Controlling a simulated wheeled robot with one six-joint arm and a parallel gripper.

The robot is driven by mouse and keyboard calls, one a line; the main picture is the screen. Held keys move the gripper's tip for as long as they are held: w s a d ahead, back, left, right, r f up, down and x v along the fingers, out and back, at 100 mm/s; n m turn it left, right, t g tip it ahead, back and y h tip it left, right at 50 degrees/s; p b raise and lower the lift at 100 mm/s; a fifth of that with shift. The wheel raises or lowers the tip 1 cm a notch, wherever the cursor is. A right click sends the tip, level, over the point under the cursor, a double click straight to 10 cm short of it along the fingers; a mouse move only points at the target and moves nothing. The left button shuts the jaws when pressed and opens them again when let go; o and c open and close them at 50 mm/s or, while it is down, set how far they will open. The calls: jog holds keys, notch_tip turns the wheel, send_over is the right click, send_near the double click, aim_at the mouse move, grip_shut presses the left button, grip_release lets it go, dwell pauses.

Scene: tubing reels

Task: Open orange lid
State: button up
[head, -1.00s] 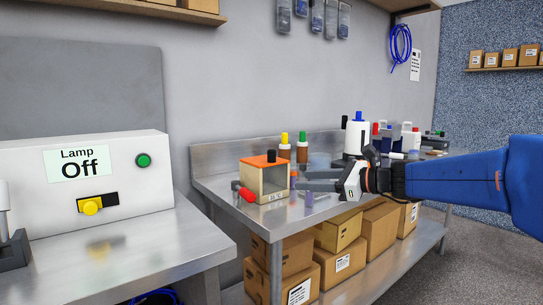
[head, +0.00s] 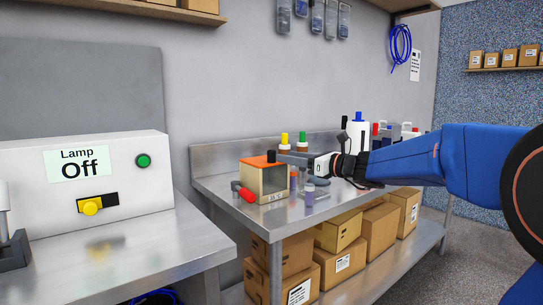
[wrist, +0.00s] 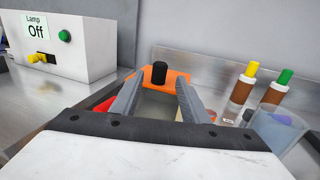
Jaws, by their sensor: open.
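A black knob (head: 271,156) stands up from the lid. In the wrist view the orange lid (wrist: 177,81) and its black knob (wrist: 159,73) lie ahead, between and just beyond the fingertips. My gripper (wrist: 155,90) is open and empty.
A red-ended part (head: 247,194) sits at the box's left. Bottles with yellow (head: 285,146) and green (head: 302,148) caps stand behind it. A clear beaker (wrist: 275,132) shows at right in the wrist view. The lamp box (head: 95,185), reading Off, stands on the left bench.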

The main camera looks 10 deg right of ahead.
aim_at(272, 154)
jog(key=x, duration=0.8)
grip_shut()
